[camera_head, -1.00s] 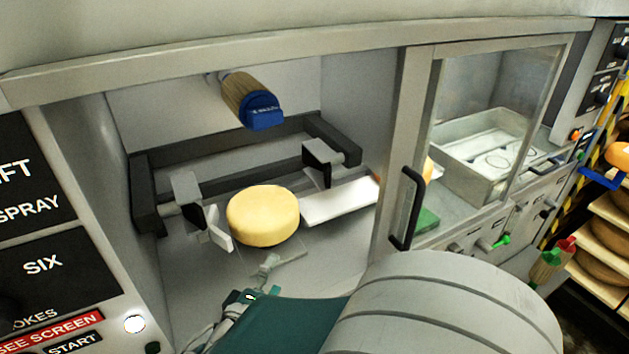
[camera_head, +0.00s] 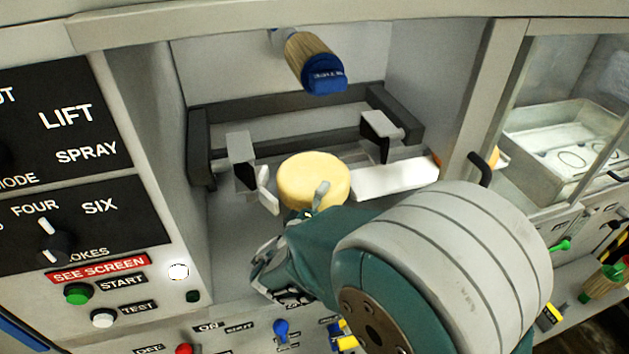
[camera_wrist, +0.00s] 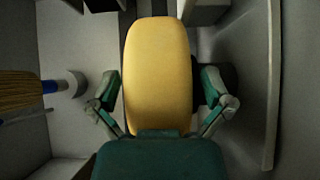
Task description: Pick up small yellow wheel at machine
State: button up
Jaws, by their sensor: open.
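The small yellow wheel (camera_head: 314,178) rests inside the machine bay, between two dark-and-white clamp pieces. In the wrist view the yellow wheel (camera_wrist: 158,75) fills the middle, seen as a tall rounded shape. My gripper (camera_wrist: 160,95) is open, with one finger on each side of the wheel and a visible gap on both sides. In the head view my gripper (camera_head: 300,215) is in front of the wheel and partly hidden by my own arm, which covers the wheel's lower edge.
A left clamp (camera_head: 242,160) and right clamp (camera_head: 380,135) flank the wheel on a dark frame. A white plate (camera_head: 395,178) lies right of it. A blue-tipped brush (camera_head: 318,65) hangs above. The control panel (camera_head: 75,215) stands left, a metal tray (camera_head: 565,140) right.

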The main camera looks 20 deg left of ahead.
jog(key=shift+w+a, duration=0.1)
jog(key=shift+w, duration=0.2)
jog(key=shift+a, duration=0.2)
jog(key=shift+d, duration=0.25)
jog(key=c, duration=1.2)
jog(key=shift+o, duration=0.2)
jog(key=shift+r, duration=0.1)
